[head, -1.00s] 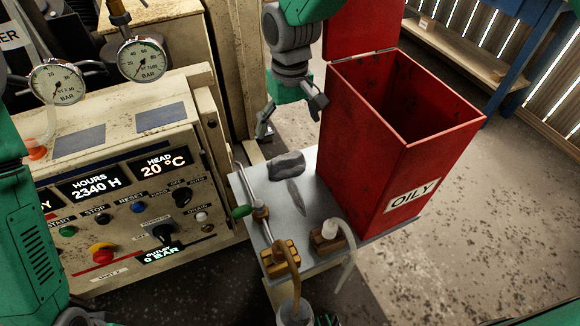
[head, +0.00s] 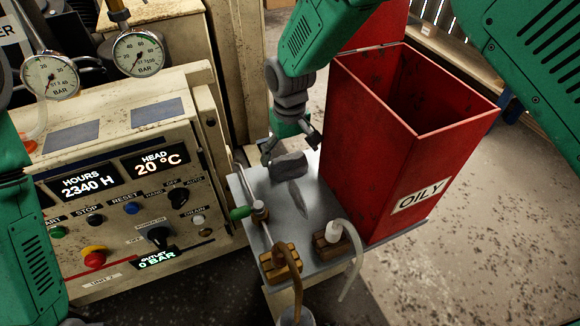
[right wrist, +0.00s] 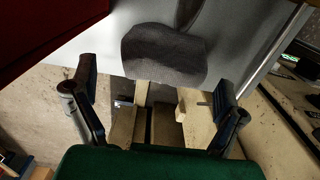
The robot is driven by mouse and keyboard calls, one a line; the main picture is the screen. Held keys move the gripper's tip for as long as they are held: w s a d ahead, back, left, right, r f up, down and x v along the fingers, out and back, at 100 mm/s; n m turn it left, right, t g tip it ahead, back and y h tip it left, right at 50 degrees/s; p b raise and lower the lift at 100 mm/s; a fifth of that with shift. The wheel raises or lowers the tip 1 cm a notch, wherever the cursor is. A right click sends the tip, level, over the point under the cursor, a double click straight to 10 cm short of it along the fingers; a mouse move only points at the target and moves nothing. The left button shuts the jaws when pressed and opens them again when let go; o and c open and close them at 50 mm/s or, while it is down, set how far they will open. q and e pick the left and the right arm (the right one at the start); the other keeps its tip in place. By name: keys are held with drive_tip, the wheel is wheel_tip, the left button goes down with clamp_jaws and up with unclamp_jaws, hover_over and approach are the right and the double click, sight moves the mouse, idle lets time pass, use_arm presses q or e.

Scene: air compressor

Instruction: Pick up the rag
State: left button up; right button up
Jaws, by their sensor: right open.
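The rag (head: 289,165) is a dark grey, folded-looking lump on the far end of the grey metal table (head: 324,206). In the right wrist view the rag (right wrist: 165,55) lies ahead, between the lines of the two fingers. My right gripper (head: 291,148) is at the rag's far side, its fingers spread and pointing down. It also shows open and empty in the right wrist view (right wrist: 155,85). I cannot tell whether a finger touches the rag. My left arm (head: 30,235) shows at the left edge; its gripper is out of view.
A tall open red bin (head: 375,150) marked OILY stands right of the rag. The compressor panel (head: 130,190) stands left.

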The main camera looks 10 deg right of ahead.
sight(288, 157)
drive_tip(key=shift+s+a+f, duration=0.1)
drive_tip(key=shift+a+f, duration=0.1)
drive_tip(key=shift+f, duration=0.65)
drive_tip(key=shift+a+f, duration=0.15)
drive_tip(key=shift+a, duration=0.1)
drive_tip(key=shift+d, duration=0.25)
drive_tip(key=c, duration=1.2)
use_arm(q)
drive_tip(key=shift+a+f, duration=0.1)
drive_tip(key=shift+f, duration=0.2)
use_arm(e)
drive_tip(key=shift+d, duration=0.15)
drive_tip(key=shift+c, duration=0.2)
drive_tip(key=shift+a+r, duration=0.2)
drive_tip(key=shift+r, duration=0.15)
use_arm(q)
wheel_tip(288, 157, up, 3)
drive_tip(key=p, duration=0.2)
drive_tip(key=shift+a+f+p, duration=0.1)
drive_tip(key=shift+p, duration=0.25)
use_arm(e)
wheel_tip(288, 157, up, 10)
drive_tip(key=shift+f, duration=0.25)
